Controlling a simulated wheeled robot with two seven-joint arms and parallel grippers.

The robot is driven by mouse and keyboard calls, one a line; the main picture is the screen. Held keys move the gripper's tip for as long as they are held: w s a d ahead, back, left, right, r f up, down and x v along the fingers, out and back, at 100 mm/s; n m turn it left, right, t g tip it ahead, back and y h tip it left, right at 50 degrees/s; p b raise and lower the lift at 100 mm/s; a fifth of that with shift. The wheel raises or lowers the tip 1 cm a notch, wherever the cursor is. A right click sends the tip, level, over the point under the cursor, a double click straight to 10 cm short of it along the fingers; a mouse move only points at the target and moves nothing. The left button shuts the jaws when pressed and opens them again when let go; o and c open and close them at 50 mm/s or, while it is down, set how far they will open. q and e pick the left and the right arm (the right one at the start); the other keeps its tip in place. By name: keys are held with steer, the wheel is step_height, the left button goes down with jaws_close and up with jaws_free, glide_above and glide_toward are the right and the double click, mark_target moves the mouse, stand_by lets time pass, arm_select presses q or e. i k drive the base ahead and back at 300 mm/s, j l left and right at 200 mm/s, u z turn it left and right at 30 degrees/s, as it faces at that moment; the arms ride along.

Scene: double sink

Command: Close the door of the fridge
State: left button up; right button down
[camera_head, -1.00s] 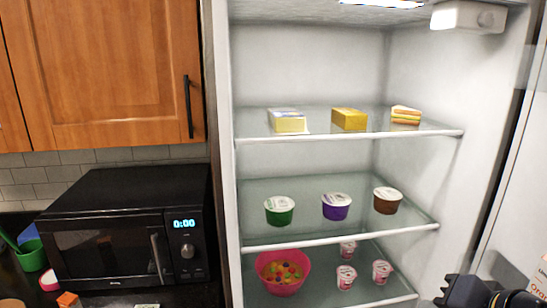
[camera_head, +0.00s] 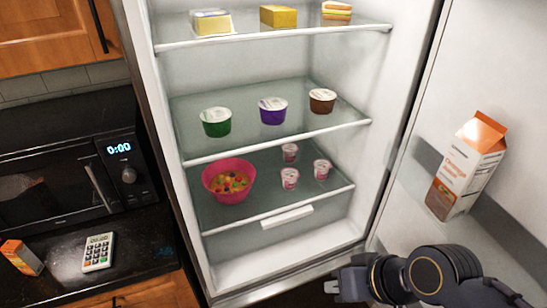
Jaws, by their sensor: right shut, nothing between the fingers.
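The fridge (camera_head: 180,193) stands open in the middle of the head view, with its lit shelves in plain sight. Its door (camera_head: 410,165) is swung out on the right side, and its inner face shows. An orange juice carton (camera_head: 467,167) stands in a door shelf. My right gripper (camera_head: 335,288) is at the bottom right, in front of the fridge's lower edge and beside the inner face of the door. It is shut and empty. Whether it touches the door I cannot tell. My left gripper is not in view.
The shelves hold a pink bowl (camera_head: 228,182) of sweets, several tubs and packets. On the left, a black microwave (camera_head: 60,180) stands on a dark counter with a calculator (camera_head: 98,252) and a small orange box (camera_head: 22,257). A wooden cupboard (camera_head: 40,35) hangs above.

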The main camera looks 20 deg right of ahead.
mark_target(490, 57)
steer(key=k+j+z, duration=0.1)
steer(key=z, duration=2)
steer(key=i+j+z, duration=0.3)
steer(key=k+l, duration=0.05)
steer(key=k, duration=0.05)
